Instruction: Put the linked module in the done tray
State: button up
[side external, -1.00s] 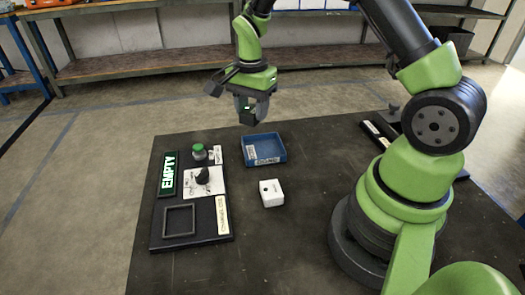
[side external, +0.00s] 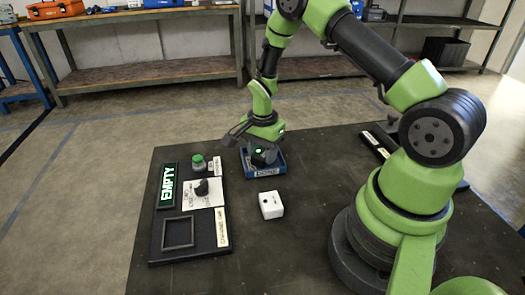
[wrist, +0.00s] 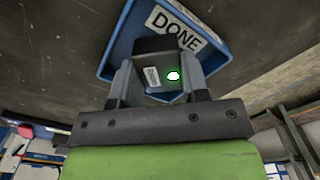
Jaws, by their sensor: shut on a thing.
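My gripper (side external: 262,157) is shut on a dark module (wrist: 152,72) with a lit green light and a small white label. It holds the module at the blue tray (side external: 277,168) labelled DONE. The tray's blue wall (wrist: 117,40) surrounds the module in the wrist view. I cannot tell whether the module touches the tray floor. In the side view my gripper hides much of the module and the tray's left part.
A white box (side external: 271,205) stands just in front of the tray. To the left lies a dark panel (side external: 205,248) with a green button (side external: 198,160), a black knob (side external: 202,187), an empty square frame (side external: 178,233) and a sign reading EMPTY (side external: 169,184).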

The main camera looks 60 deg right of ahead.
jog(key=o, duration=1)
jog(key=shift+f, duration=0.1)
notch_tip(320, 180, up, 12)
notch_tip(320, 180, up, 7)
jog(key=n+t, duration=0.2)
jog(key=n, duration=0.1)
send_over(262, 153)
jog(key=s+a, duration=0.2)
jog(key=a, duration=0.1)
jog(key=s+a+r+n+t+y, duration=0.1)
jog(key=s+a+r+n+t, duration=0.1)
jog(key=s+a+r+n, duration=0.3)
jog(key=s+a+r+n+t+y, duration=0.1)
jog(key=s+a+r+n+t, duration=0.2)
jog(key=s, duration=0.7)
notch_tip(262, 153, up, 3)
jog(key=a+n, duration=0.2)
jog(key=n, duration=0.1)
jog(key=shift+s, duration=0.15)
